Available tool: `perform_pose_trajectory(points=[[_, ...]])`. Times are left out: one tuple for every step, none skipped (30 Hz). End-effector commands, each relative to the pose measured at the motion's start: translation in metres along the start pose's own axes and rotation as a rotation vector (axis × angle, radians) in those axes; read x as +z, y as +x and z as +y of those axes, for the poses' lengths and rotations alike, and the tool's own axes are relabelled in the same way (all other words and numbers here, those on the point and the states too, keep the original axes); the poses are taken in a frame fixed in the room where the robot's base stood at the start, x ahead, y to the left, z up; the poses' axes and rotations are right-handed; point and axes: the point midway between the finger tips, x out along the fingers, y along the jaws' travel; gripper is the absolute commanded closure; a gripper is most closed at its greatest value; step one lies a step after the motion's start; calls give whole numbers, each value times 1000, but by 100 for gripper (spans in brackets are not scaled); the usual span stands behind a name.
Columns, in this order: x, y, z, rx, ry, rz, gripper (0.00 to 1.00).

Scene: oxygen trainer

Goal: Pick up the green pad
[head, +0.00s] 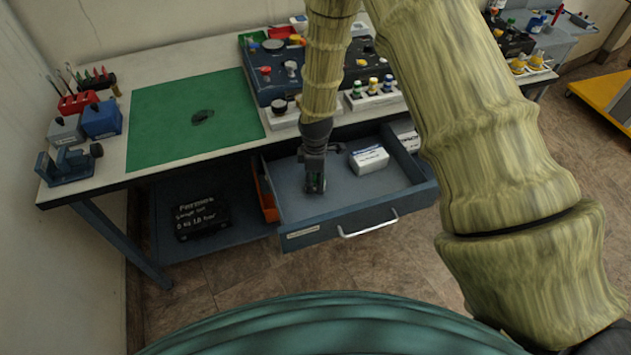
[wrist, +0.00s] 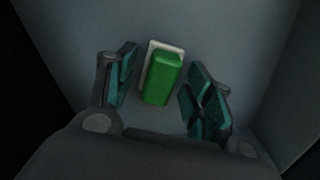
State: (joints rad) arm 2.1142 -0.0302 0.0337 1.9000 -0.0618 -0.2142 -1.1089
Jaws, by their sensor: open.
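The green pad (wrist: 161,78) lies in the open drawer (head: 360,186), on top of a thin whitish piece that shows along its upper and left edges in the wrist view. My gripper (wrist: 160,90) is open, with one finger on each side of the pad and a gap on both sides. In the head view my gripper (head: 315,185) points down into the left part of the drawer.
A white box (head: 369,159) stands in the drawer, right of my gripper. The drawer's front wall (head: 320,235) and side walls surround the gripper. Above is the bench with a green mat (head: 165,120) and a blue panel with knobs (head: 262,70).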

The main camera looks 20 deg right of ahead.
Motion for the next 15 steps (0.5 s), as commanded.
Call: perform_pose_trajectory(points=[[0,1,0,0,0,0,48],[0,1,0,1,0,0,48],[0,1,0,1,0,0,48],[0,1,0,1,0,0,48],[0,1,0,1,0,0,48],[0,1,0,0,0,0,48],[0,1,0,0,0,0,48],[0,1,0,0,0,0,52],[0,1,0,0,1,0,59],[0,1,0,0,1,0,65],[0,1,0,0,1,0,70],[0,1,0,0,1,0,77],[0,1,0,0,1,0,83],[0,1,0,0,1,0,88],[0,1,0,0,1,0,96]])
